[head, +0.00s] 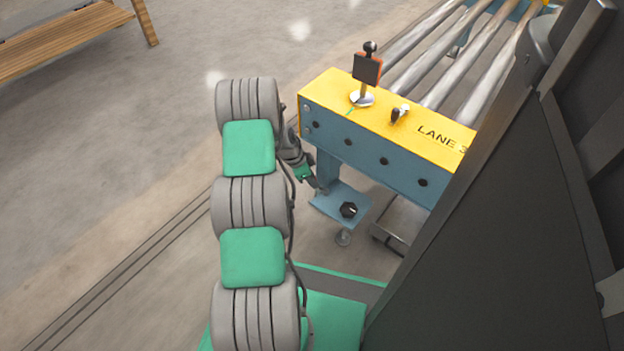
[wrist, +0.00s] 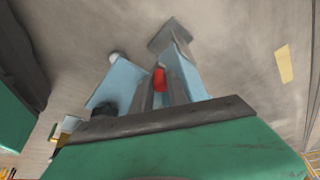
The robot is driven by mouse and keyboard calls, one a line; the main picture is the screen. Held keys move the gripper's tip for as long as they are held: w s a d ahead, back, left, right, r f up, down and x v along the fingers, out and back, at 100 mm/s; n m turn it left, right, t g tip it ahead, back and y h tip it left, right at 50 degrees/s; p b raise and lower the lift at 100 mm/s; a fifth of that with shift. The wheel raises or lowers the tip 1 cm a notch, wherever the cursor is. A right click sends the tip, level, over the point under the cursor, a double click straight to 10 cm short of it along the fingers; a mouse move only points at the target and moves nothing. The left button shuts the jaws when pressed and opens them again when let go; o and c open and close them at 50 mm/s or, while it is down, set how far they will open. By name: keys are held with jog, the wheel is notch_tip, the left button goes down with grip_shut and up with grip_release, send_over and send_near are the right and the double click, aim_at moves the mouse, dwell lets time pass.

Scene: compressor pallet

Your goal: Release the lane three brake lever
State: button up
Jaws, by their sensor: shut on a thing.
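A lever with a black ball knob (head: 370,47) and a dark, orange-edged plate (head: 367,68) stands on a round silver base on the yellow top marked "LANE 3" (head: 443,138). My gripper (head: 322,189) is low beside the blue leg, below the yellow top and away from that lever. In the wrist view my gripper (wrist: 161,88) is shut on a small red piece (wrist: 160,79) between its fingers. I cannot tell what the red piece belongs to; in the head view it is hidden.
A small black-and-silver switch (head: 398,114) sits on the yellow top. A blue foot plate (head: 335,208) carries a black knob (head: 348,210) near my gripper. Metal rollers (head: 435,55) extend behind. A wooden bench (head: 65,42) stands far left; the floor between is clear.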

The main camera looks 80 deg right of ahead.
grip_shut()
jog(key=shift+a+r, duration=0.1)
jog(key=shift+a, duration=0.05)
jog(key=a+n+t+p, duration=0.1)
jog(key=n+p, duration=0.1)
jog(key=n, duration=0.2)
jog(key=s+a+n+t+h+p, duration=0.1)
jog(key=a+n+p, duration=0.1)
jog(key=n, duration=0.2)
jog(key=s+a+n+t+h+p, duration=0.1)
jog(key=a+n+t+p, duration=0.1)
jog(key=n, duration=0.2)
jog(key=shift+s+n, duration=0.2)
jog(key=shift+n, duration=0.1)
jog(key=shift+s+a+n+t, duration=0.2)
jog(key=shift+s+n+t, duration=0.15)
jog(key=shift+n, duration=0.55)
jog(key=shift+s+a+n+t, duration=0.2)
jog(key=shift+n+t, duration=0.25)
jog(key=shift+n, duration=0.45)
jog(key=shift+s, duration=0.1)
